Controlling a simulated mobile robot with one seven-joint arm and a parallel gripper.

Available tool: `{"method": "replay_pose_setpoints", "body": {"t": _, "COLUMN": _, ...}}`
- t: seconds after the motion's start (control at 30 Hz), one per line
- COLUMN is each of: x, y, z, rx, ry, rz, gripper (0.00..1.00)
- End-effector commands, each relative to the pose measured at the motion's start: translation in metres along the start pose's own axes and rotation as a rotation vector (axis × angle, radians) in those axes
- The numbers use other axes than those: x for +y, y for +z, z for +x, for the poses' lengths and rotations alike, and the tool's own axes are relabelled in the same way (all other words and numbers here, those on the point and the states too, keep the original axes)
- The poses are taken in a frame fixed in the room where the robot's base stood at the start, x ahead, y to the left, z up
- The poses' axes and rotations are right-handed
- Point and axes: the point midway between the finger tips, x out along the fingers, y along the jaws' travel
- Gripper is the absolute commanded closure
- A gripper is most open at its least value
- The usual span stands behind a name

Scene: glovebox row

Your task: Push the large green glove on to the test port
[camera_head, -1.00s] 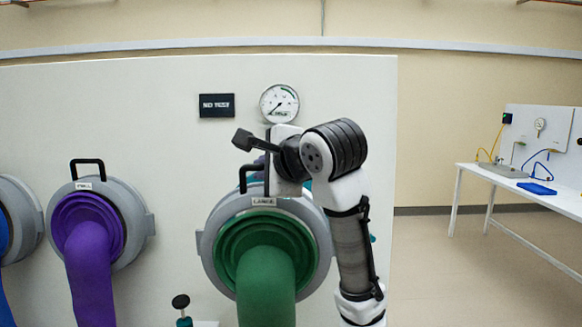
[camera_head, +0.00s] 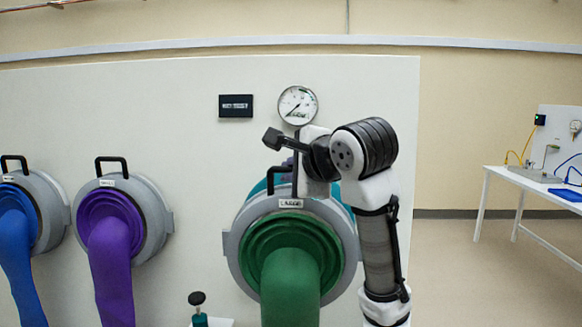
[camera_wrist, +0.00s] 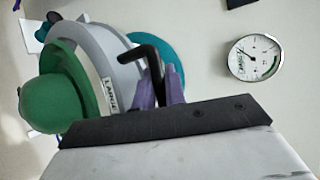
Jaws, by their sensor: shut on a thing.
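The large green glove (camera_head: 290,265) hangs from a grey ring labelled LARGE (camera_head: 240,258), in the middle of the head view. The glove and ring also show at the left of the wrist view (camera_wrist: 48,102). A black handle (camera_head: 270,182) stands on top of the ring. My gripper (camera_wrist: 160,88) has purple fingers and is shut on the handle. In the head view my wrist hides most of the fingers. A teal round part, probably the test port (camera_head: 347,208), shows behind the ring. I cannot tell whether ring and port touch.
A purple glove (camera_head: 108,250) and a blue glove (camera_head: 18,250) hang on grey rings to the left. A dial gauge (camera_head: 298,105) and a dark display (camera_head: 236,106) are on the pale panel above. A black-knobbed part (camera_head: 197,299) stands low. A white table (camera_head: 500,180) is far right.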

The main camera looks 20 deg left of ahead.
Motion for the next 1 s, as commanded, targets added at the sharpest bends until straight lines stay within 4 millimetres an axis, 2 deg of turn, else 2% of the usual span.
{"method": "replay_pose_setpoints", "body": {"t": 0.03, "x": -0.004, "y": 0.002, "z": -0.002, "rx": -0.002, "ry": 0.011, "rz": 0.009, "gripper": 1.0}}
{"method": "replay_pose_setpoints", "body": {"t": 0.17, "x": -0.002, "y": 0.002, "z": -0.002, "rx": 0.0, "ry": 0.07, "rz": 0.041, "gripper": 1.0}}
{"method": "replay_pose_setpoints", "body": {"t": 0.6, "x": -0.008, "y": -0.011, "z": 0.019, "rx": 0.001, "ry": 0.071, "rz": 0.042, "gripper": 1.0}}
{"method": "replay_pose_setpoints", "body": {"t": 1.0, "x": -0.019, "y": -0.026, "z": 0.048, "rx": 0.001, "ry": 0.069, "rz": 0.042, "gripper": 1.0}}
